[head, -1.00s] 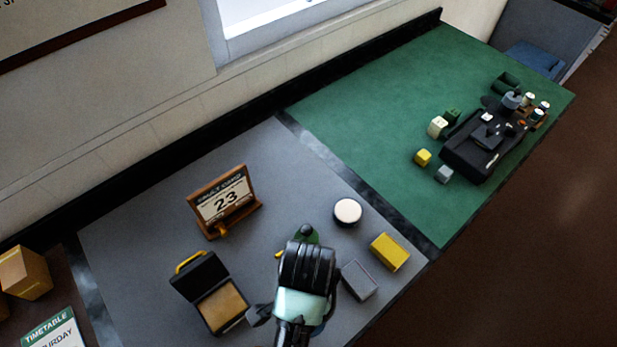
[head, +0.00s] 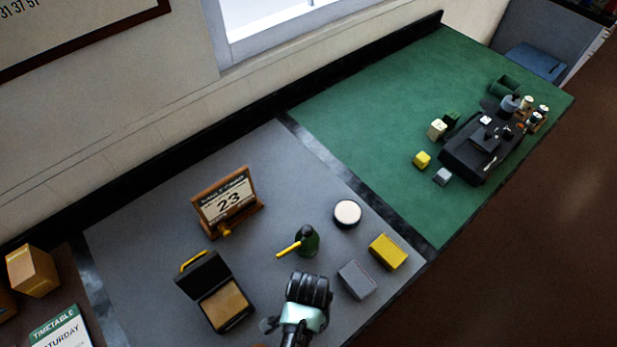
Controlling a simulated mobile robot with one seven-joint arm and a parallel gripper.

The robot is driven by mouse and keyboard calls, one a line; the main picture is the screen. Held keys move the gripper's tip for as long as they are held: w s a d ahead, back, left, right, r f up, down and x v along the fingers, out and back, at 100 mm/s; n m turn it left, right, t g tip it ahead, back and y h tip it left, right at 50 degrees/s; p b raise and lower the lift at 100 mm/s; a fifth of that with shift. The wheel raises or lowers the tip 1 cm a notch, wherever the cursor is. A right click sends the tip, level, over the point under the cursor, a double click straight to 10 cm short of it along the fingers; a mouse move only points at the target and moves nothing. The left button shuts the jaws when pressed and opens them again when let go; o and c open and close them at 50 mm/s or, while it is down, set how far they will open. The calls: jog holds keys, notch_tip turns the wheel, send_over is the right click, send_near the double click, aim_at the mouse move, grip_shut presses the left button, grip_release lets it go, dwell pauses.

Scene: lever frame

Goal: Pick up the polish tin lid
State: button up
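A round, pale-topped tin shape with a dark rim (head: 347,213) lies on the grey mat, up and to the right of my gripper. It may be the polish tin with its lid; I cannot make out a separate lid. My gripper (head: 308,285) is at the bottom centre, seen from behind and above. Its fingers are not clear, so I cannot tell whether it is open or shut. I see nothing held. A dark green object with a yellow handle (head: 305,241) stands between my gripper and the calendar.
A grey block (head: 356,279) and a yellow block (head: 388,251) sit right of my gripper. An open black case (head: 214,292) is at left, with a calendar stand (head: 228,203) behind it. The green mat (head: 370,100) has a black machine (head: 480,150) and small blocks; its left part is clear.

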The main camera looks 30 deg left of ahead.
grip_shut()
dwell(0.3)
dwell(0.3)
